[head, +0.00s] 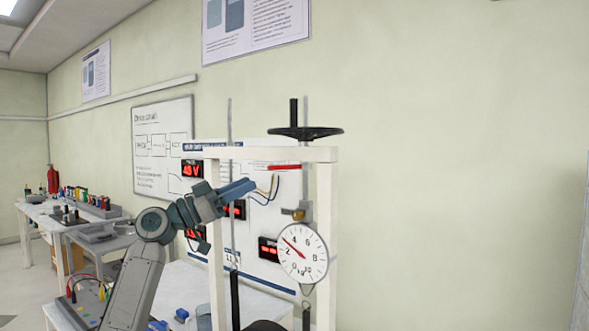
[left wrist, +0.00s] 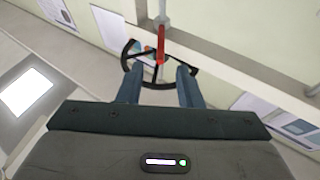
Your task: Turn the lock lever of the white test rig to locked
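The white test rig (head: 327,235) stands right of centre in the head view. Its red lock lever (head: 284,167) lies roughly level just under the top crossbar. My left gripper (head: 251,186) is in front of the rig, a little below and left of the lever. In the left wrist view, my left gripper's fingers (left wrist: 160,72) are apart with nothing between them. The red lever (left wrist: 160,45) shows beyond the fingertips, in line with the gap, and appears apart from them. No lock marking is readable. My right gripper is not in view.
A black handwheel (head: 306,132) sits atop the crossbar (head: 260,153). A round dial (head: 303,253) hangs at the rig's right side. Loose wires (head: 266,190) hang near my left gripper. Benches with equipment (head: 95,232) stand at the left. Space right of the rig is clear.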

